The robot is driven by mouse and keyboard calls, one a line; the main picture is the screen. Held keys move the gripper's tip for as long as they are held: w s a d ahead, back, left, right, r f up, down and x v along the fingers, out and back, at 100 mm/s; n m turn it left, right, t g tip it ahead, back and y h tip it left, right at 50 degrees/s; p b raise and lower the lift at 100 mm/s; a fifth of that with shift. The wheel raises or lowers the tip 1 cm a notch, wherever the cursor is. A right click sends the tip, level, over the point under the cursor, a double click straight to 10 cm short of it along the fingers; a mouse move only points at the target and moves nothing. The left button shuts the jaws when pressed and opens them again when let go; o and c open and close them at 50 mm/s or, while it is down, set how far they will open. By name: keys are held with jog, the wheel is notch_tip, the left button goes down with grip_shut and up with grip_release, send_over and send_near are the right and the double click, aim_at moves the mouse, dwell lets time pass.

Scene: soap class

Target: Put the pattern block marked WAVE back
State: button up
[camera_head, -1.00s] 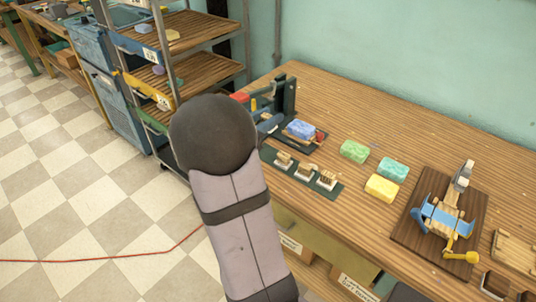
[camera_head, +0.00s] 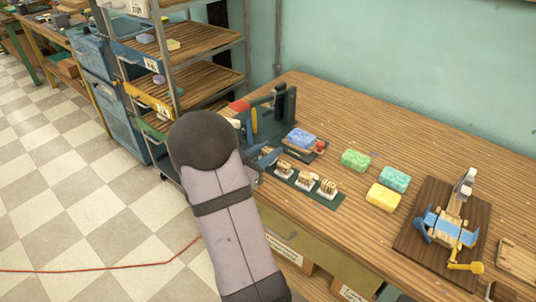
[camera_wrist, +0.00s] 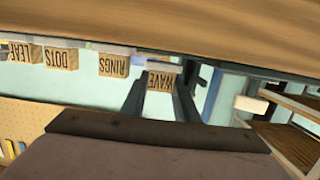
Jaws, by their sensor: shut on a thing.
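The WAVE block (camera_wrist: 160,81) is a small light wooden block with dark letters and a pale top or base part. In the wrist view it sits between the two dark fingers of my gripper (camera_wrist: 161,90), which is shut on it. In the head view, several pale-based blocks stand on a dark green strip (camera_head: 334,204). My gripper is near the strip's left end, mostly hidden by my arm. I cannot tell whether WAVE touches the strip.
A dark green press (camera_head: 285,104) stands behind the strip, with a blue soap (camera_head: 301,138) beside it. Green (camera_head: 355,160), teal (camera_head: 394,178) and yellow (camera_head: 383,197) soaps lie to the right. A blue-handled device (camera_head: 446,226) stands further right. A shelf rack (camera_head: 205,82) is at left.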

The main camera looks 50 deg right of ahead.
jog(key=shift+f, duration=0.5)
jog(key=shift+f, duration=0.2)
jog(key=o, duration=0.8)
jog(key=shift+o, duration=0.2)
jog(key=shift+r, duration=0.15)
jog(key=shift+a+r, duration=0.1)
jog(key=shift+a, duration=0.1)
jog(key=a+r, duration=0.1)
jog(key=a, duration=1)
jog(key=shift+a+r, duration=0.3)
jog(key=shift+r, duration=0.05)
